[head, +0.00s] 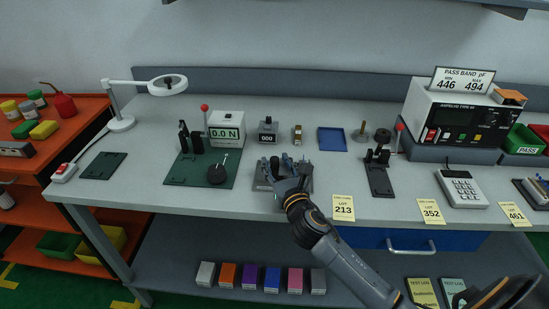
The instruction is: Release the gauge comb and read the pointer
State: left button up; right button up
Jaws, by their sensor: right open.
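My right gripper (290,181) is over a small grey fixture plate (261,184) at the front middle of the bench. It is open and covers much of the fixture, with dark parts showing behind its fingers. I cannot tell whether it touches them. I cannot make out the gauge comb or a pointer for certain; they may be hidden by the gripper or too small. My left gripper is not in view.
Left of the gripper is a green plate (180,176) with a 0.0 N display box (226,130) and a round black dial (217,174).

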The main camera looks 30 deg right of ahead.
jog(key=shift+w+d, duration=0.1)
jog(key=shift+w, duration=0.95)
grip_shut()
